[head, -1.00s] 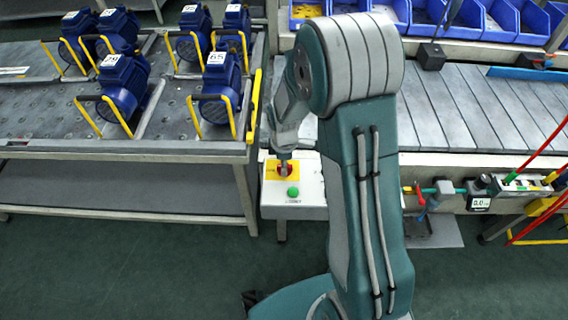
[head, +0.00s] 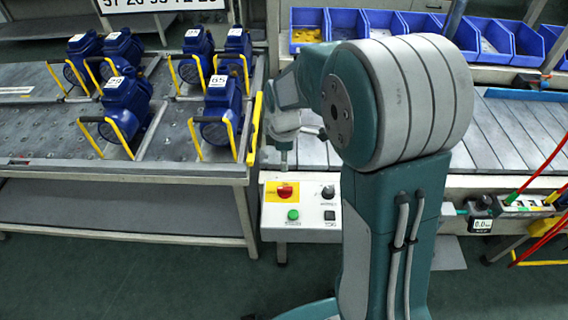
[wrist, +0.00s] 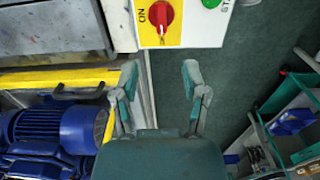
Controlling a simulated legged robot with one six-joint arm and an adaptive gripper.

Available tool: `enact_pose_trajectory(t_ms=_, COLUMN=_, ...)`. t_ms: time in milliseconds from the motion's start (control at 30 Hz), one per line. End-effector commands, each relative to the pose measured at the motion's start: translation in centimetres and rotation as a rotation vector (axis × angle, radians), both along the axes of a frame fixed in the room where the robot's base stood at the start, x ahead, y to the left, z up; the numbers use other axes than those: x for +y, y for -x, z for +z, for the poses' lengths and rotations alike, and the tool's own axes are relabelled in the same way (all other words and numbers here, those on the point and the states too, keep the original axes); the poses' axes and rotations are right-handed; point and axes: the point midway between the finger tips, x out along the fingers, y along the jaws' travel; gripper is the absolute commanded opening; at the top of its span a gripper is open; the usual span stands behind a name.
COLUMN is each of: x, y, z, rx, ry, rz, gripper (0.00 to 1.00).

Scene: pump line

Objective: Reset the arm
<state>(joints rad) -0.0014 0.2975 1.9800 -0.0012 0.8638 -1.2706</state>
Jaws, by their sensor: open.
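My arm stands in the middle of the head view, bent at a large teal and grey joint. My gripper shows at its end in the head view (head: 284,158), above a small white control box (head: 312,235). In the wrist view my gripper (wrist: 162,85) has its two fingers apart with nothing between them. The box carries a red switch on a yellow plate (head: 281,191), a green button (head: 293,214) and a black knob (head: 328,191). The red switch also shows in the wrist view (wrist: 157,14), beyond the fingertips. The gripper is clear of the switch.
A metal table (head: 40,172) at left bears several blue pumps (head: 126,98) with yellow handles. A slatted conveyor (head: 500,135) runs behind my arm, with blue bins (head: 380,20) above it. A gauge fixture (head: 481,212) stands at right. The front floor is open.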

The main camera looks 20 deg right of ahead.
Motion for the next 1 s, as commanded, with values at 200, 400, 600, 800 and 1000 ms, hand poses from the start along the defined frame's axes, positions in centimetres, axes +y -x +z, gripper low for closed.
enact_pose_trajectory(t_ms=200, x=0.0, y=0.0, z=0.0, rx=0.000, ry=0.000, rz=0.000, gripper=0.57)
enact_pose_trajectory(t_ms=400, x=0.0, y=0.0, z=0.0, rx=-0.001, ry=0.000, rz=-0.003, gripper=0.57)
enact_pose_trajectory(t_ms=600, x=0.0, y=1.8, z=3.4, rx=-0.059, ry=-0.004, rz=-0.131, gripper=0.57)
enact_pose_trajectory(t_ms=800, x=0.0, y=5.7, z=8.3, rx=-0.156, ry=-0.030, rz=-0.385, gripper=0.57)
enact_pose_trajectory(t_ms=1000, x=0.0, y=10.0, z=12.0, rx=-0.248, ry=-0.082, rz=-0.635, gripper=0.57)
